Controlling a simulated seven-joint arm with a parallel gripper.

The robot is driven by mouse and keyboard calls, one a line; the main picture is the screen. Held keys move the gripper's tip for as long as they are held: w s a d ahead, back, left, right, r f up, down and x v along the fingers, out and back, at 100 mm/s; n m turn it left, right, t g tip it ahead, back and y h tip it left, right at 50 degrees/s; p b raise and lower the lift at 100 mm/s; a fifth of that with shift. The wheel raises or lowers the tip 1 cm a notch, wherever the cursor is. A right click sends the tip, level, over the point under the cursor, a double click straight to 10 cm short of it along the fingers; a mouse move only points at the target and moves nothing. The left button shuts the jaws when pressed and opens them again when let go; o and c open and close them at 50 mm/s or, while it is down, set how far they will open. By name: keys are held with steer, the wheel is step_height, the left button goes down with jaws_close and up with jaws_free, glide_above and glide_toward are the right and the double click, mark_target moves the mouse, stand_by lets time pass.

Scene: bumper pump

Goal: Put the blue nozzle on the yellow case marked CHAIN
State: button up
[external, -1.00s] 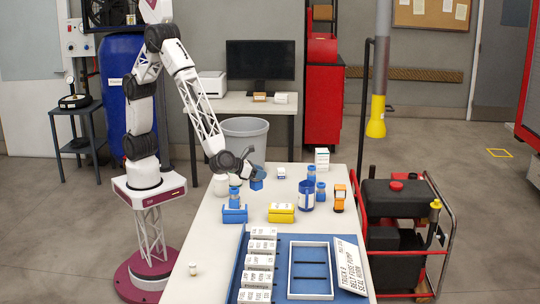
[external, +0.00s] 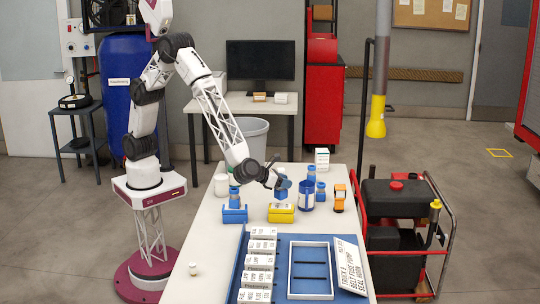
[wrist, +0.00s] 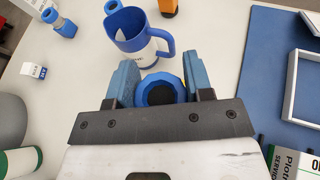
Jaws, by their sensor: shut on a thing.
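The blue nozzle (wrist: 160,90) is between the two fingers of my gripper (wrist: 161,84) in the wrist view, with its dark round opening facing the camera. My gripper (external: 282,183) is shut on it. In the external view the nozzle (external: 281,195) appears just above the yellow case (external: 281,214) on the table; I cannot tell whether they touch. The case's marking is too small to read. The gripper hides the case almost wholly in the wrist view.
An orange item (external: 339,197) stands right. A blue mat (external: 243,257) with white boxes lies in front.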

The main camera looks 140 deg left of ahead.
steer(key=shift+w, duration=0.2)
steer(key=shift+f, duration=1.8)
steer(key=shift+f, duration=0.1)
steer(key=o, duration=1.1)
steer(key=shift+c, duration=0.2)
steer(key=shift+v, duration=0.8)
steer(key=v, duration=1)
